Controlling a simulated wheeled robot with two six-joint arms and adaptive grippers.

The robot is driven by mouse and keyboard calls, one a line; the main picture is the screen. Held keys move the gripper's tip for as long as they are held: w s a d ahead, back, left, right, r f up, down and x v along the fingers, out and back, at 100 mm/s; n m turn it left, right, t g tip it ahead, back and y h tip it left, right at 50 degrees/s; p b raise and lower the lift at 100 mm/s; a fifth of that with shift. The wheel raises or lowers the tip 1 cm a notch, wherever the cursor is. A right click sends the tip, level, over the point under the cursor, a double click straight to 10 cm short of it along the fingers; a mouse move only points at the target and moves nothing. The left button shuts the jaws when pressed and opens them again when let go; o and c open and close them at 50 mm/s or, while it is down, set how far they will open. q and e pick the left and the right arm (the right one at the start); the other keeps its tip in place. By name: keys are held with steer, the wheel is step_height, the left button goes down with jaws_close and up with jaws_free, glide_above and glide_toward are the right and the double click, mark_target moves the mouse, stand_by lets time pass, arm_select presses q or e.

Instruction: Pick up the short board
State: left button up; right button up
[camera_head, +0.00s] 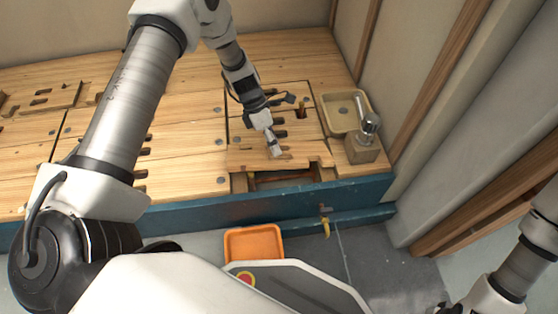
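A short wooden board (250,157) with notched edges lies across the right end of the wooden deck, beside an open gap. My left gripper (275,150) points down at its middle, with the fingertips at or just above its surface. The fingers are too small to tell whether they are open or shut on it. My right arm shows at the lower right, but its gripper is out of view.
The open gap (285,178) has pipework inside. A beige tray (342,113) and a metal tap on a wooden block (361,150) stand to the right. An orange bin (253,244) sits below the blue front edge (230,213). Other notched boards (52,95) lie at left.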

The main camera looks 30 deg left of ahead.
mark_target(279, 158)
arm_select(q)
steer(key=b+x, duration=0.2)
steer(key=x, duration=0.1)
steer(key=b+x, duration=0.1)
steer(key=shift+s+a+f+b, duration=0.1)
steer(key=shift+f+b, duration=0.3)
steer(key=shift+f, duration=0.05)
steer(key=shift+d+f, duration=0.2)
steer(key=shift+f, duration=0.1)
steer(key=shift+r, duration=0.2)
jaws_close()
steer(key=shift+r, duration=0.1)
